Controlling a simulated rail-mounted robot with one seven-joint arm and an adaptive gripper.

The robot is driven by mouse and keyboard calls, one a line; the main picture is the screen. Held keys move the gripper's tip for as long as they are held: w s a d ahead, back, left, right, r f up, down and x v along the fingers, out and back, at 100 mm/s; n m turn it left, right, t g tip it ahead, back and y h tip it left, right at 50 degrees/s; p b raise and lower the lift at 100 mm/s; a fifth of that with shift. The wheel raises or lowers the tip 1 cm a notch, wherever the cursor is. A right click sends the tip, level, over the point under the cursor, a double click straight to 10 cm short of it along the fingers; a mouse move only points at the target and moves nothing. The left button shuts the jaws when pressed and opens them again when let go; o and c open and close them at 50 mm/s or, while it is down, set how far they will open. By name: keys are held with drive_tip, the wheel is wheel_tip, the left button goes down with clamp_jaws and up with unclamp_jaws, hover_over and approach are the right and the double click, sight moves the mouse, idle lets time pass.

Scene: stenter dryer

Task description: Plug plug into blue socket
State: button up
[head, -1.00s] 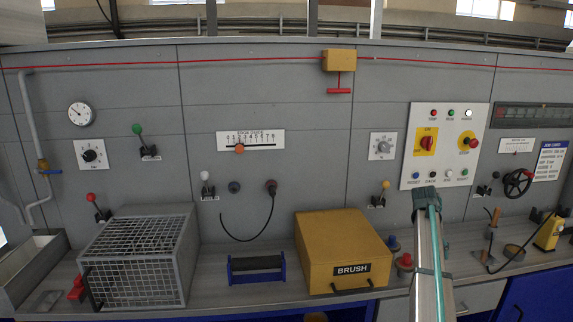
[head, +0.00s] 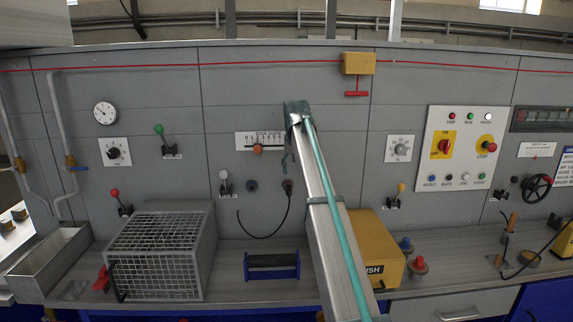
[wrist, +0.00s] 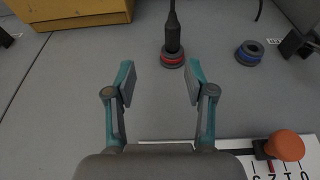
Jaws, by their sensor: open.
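The black plug (wrist: 173,32) stands in a socket with a red ring (wrist: 172,59) in the wrist view. In the head view the plug (head: 288,186) shows on the grey wall panel with its black cable curving down and left. The blue socket (wrist: 249,53) is empty, to the right of the plug in the wrist view; in the head view the blue socket (head: 251,185) is left of it. My gripper (wrist: 162,78) is open and empty, its fingertips short of the plug and apart from it. In the head view my arm mostly hides the gripper.
The edge guide scale with an orange knob (wrist: 285,146) is close beside my gripper. A white-knobbed lever (head: 224,176) stands left of the blue socket. The yellow brush box (head: 372,240) and a wire cage (head: 155,262) stand on the bench below.

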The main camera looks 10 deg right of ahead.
sight(289, 189)
drive_tip(key=p+x, duration=0.1)
drive_tip(key=x, duration=0.2)
drive_tip(key=a+x, duration=0.1)
drive_tip(key=x, duration=0.2)
drive_tip(key=p+x, duration=0.1)
drive_tip(key=x, duration=0.3)
drive_tip(key=shift+w+a+r+p, duration=0.1)
drive_tip(key=shift+w+a+p, duration=0.1)
drive_tip(key=shift+a+p, duration=0.15)
clamp_jaws()
idle(0.3)
drive_tip(key=shift+s, duration=0.1)
drive_tip(key=shift+s+a+p, duration=0.15)
drive_tip(key=shift+s+p, duration=0.1)
drive_tip(key=shift+s, duration=0.8)
drive_tip(key=shift+s+a+p, duration=0.1)
drive_tip(key=shift+s+p, duration=0.1)
drive_tip(key=shift+s, duration=0.8)
